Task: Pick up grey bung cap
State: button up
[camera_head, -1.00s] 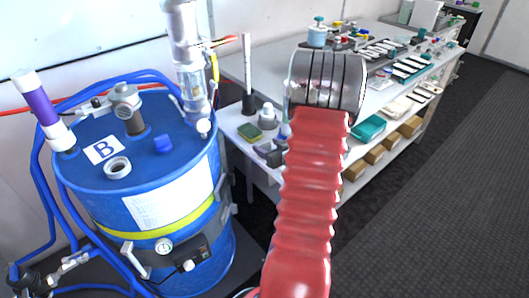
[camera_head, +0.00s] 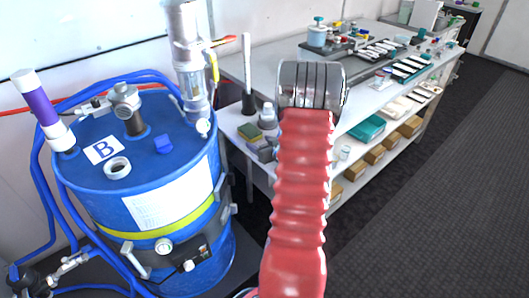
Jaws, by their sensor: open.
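I cannot pick out the grey bung cap with certainty. Small grey pieces (camera_head: 262,150) sit on the low side shelf beside a green and yellow sponge (camera_head: 250,131), partly hidden by my arm. The blue drum (camera_head: 160,180), marked B, stands at the left. Its top carries a pale ring-shaped collar (camera_head: 117,168) with an opening and a small blue cap (camera_head: 163,145). My red arm rises through the middle, ending in a silver wrist in front of the bench. The wrist hides my gripper's jaws.
A clear-bodied pump (camera_head: 190,70) and a purple-and-white tube (camera_head: 40,110) stand up from the drum, with blue hoses around it. The white bench (camera_head: 285,55) holds tools and small parts, with boxes on its lower shelf. The dark floor (camera_head: 430,190) at right is clear.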

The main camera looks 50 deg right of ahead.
jog(key=shift+c, duration=0.2)
dwell(0.3)
jog(key=c, duration=1.1)
jog(key=shift+r, duration=0.1)
notch_tip(320, 180, up, 10)
dwell(0.3)
dwell(0.5)
